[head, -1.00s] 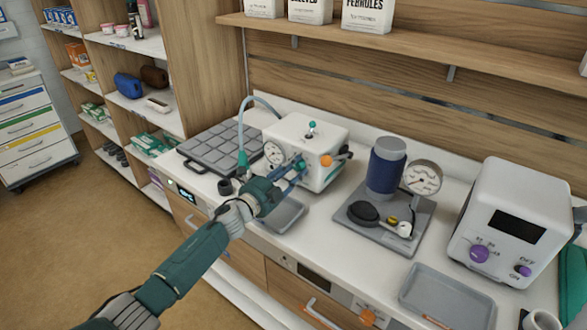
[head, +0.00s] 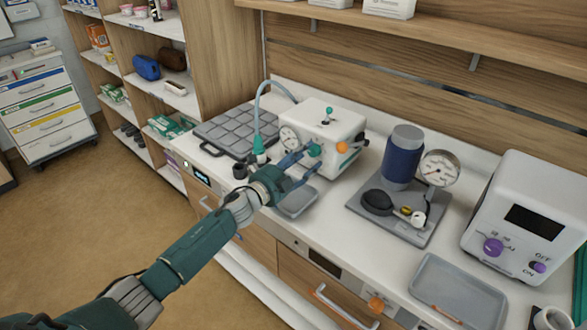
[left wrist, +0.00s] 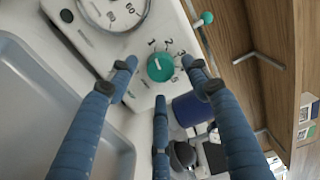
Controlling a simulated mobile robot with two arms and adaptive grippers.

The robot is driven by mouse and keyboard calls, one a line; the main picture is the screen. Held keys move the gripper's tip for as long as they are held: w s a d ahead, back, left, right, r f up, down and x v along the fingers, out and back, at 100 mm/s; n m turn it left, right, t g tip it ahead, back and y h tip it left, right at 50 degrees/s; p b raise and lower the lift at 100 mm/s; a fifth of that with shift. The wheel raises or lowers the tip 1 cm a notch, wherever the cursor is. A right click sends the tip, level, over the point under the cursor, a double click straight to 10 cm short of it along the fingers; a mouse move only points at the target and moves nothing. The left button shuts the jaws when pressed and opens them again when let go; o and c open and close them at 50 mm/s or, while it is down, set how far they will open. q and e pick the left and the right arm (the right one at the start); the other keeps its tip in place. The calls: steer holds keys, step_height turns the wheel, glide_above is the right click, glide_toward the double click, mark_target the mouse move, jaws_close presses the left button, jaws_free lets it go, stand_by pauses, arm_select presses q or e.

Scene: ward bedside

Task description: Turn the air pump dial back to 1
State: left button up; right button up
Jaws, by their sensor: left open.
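The air pump (head: 340,118) is a white box on the counter with a round gauge on its front. Its green dial (head: 315,150) also shows in the left wrist view (left wrist: 160,68), with numbers printed around it, the 1 at its upper left. A small pale mark on the dial seems to lie toward the 1, but it is too small to be sure. My left gripper (head: 299,170) is open in front of the dial. In the left wrist view its blue fingers (left wrist: 163,80) spread around the dial, apparently clear of it. My right gripper is out of view.
An orange knob (head: 342,147) sits on the pump's side. A grey tray (head: 297,204) lies below the gripper. A hand pump with a gauge (head: 440,168) and a white device with purple knobs (head: 530,215) stand to the right.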

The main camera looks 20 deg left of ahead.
arm_select(q)
steer(key=v, duration=1)
steer(key=shift+s, duration=0.15)
steer(key=shift+d, duration=0.1)
